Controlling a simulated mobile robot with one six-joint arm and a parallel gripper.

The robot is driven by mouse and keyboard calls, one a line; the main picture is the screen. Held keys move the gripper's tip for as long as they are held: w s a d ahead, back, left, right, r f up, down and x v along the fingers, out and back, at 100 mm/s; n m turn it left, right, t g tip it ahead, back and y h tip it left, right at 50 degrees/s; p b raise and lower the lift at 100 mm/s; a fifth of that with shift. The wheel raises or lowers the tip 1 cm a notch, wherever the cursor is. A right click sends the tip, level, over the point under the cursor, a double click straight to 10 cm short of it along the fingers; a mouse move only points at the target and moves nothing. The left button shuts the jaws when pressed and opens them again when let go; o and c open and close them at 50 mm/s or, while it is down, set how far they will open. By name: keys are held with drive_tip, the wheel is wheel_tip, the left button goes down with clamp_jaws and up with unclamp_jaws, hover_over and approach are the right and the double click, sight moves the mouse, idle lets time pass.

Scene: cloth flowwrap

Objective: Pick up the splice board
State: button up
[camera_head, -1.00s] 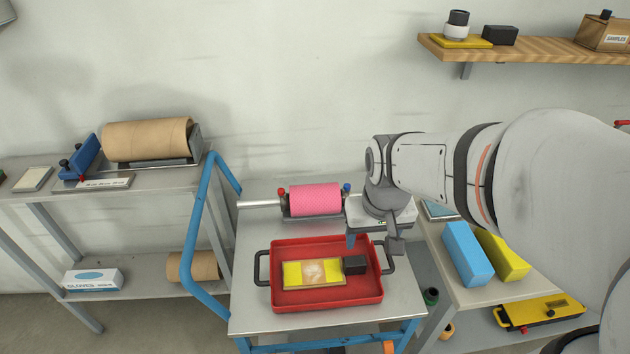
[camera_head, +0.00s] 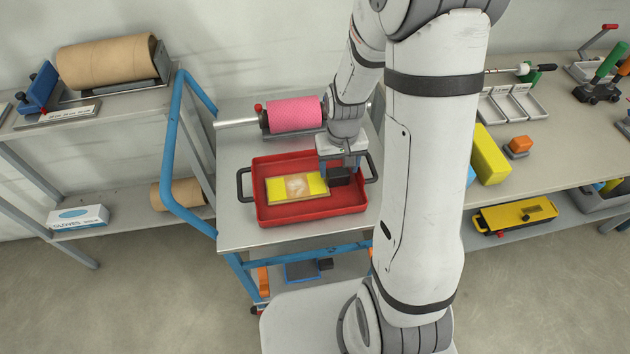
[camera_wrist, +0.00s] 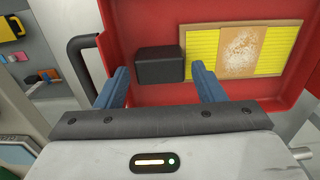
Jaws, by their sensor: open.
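The splice board (camera_head: 297,187) appears to be the flat yellow board with a tan, worn middle lying in the red tray (camera_head: 262,208). A black block (camera_head: 339,180) sits at its right end, like a handle. In the wrist view the board (camera_wrist: 240,50) and the black block (camera_wrist: 160,65) lie side by side; I cannot tell if they are joined. My gripper (camera_head: 339,167) is open and points down over the block. In the wrist view its two blue fingers (camera_wrist: 158,72) are on either side of the block, with nothing held.
The tray has raised walls and black side handles, and stands on a cart with a blue frame (camera_head: 168,150). A pink roll (camera_head: 294,115) on a holder is behind the tray. Shelving with a brown roll (camera_head: 105,60) is at left. A bench with a yellow block (camera_head: 490,155) is at right.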

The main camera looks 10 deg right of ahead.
sight(338, 172)
drive_tip(key=shift+w+f, duration=0.2)
drive_tip(key=shift+f, duration=1.5)
drive_tip(key=shift+c, duration=0.4)
drive_tip(key=c, duration=0.7)
